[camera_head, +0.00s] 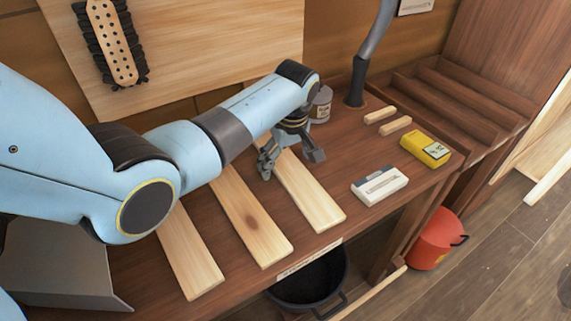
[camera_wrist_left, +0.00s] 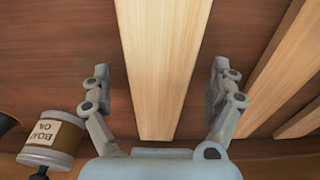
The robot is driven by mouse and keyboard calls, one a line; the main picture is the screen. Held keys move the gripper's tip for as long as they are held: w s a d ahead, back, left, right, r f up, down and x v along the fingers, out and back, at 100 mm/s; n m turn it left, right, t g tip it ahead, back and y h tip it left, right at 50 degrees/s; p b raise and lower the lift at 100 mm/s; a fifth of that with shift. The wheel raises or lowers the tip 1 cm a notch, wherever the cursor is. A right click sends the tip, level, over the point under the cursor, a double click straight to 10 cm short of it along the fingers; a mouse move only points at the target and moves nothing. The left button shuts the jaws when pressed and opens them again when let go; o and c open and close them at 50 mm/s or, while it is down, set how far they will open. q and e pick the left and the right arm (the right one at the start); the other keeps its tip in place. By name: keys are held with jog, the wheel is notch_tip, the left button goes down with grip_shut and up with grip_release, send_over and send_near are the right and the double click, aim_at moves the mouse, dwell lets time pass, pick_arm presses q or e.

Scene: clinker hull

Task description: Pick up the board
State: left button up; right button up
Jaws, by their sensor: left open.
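Three pale wooden boards lie on the brown workbench: a left board (camera_head: 190,252), a middle board (camera_head: 250,218) with a dark knot, and a right board (camera_head: 312,195). My left gripper (camera_head: 290,160) is open over the far part of the right board, with a finger to each side of it. In the left wrist view this board (camera_wrist_left: 165,105) runs between the open fingers (camera_wrist_left: 160,72), with a gap on both sides. The gripper's body hides the board's far end in the head view. My right gripper is not in view.
An oil tin (camera_head: 321,106) stands just behind the gripper. A grey post (camera_head: 358,80) rises behind. A black bucket (camera_head: 310,280) sits below the bench's front edge.

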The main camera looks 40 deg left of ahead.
pick_arm(q)
jog(key=c, duration=1.4)
jog(key=shift+c, duration=0.2)
jog(key=shift+r, duration=0.1)
